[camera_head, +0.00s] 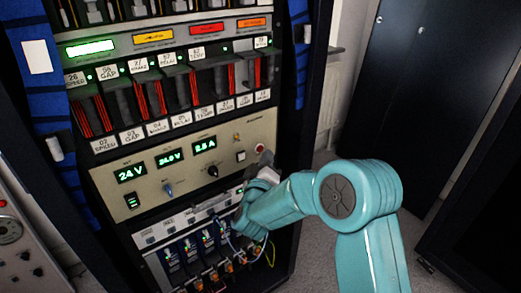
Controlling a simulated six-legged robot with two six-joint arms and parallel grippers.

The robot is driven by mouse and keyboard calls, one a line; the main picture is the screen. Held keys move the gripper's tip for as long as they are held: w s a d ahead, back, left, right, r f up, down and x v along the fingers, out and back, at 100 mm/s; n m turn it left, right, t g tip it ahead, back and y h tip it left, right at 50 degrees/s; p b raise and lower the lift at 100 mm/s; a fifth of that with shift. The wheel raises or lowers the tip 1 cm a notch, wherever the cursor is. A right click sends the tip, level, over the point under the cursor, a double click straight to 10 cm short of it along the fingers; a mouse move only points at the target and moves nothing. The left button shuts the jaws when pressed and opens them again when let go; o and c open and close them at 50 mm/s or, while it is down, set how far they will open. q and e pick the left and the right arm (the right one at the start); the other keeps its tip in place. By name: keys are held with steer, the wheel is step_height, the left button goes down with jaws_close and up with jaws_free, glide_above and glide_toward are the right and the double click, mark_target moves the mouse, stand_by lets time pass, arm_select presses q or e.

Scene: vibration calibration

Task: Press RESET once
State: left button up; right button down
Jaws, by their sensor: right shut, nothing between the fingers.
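A small red round button (259,148) sits at the right end of the beige power panel (150,205) in the rack. Its label is too small to read, so I cannot tell if it is RESET. My right gripper (266,159) is shut and empty, at the right edge of this panel, just below and right of the red button. I cannot tell if it touches the button or the panel. My teal right arm hides part of the rack's lower right side. My left gripper is not in view.
The panel also carries green displays (168,158), a black knob (212,171) and a white square button (240,156). Labelled modules (165,95) fill the rows above. Cables and connectors (210,250) stick out below. A dark cabinet (430,90) stands at right, with grey floor between.

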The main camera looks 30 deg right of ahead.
steer(key=shift+s, duration=0.1)
steer(key=s, duration=0.4)
steer(key=shift+s+d+b, duration=0.2)
steer(key=shift+s+b, duration=0.2)
stand_by(0.6)
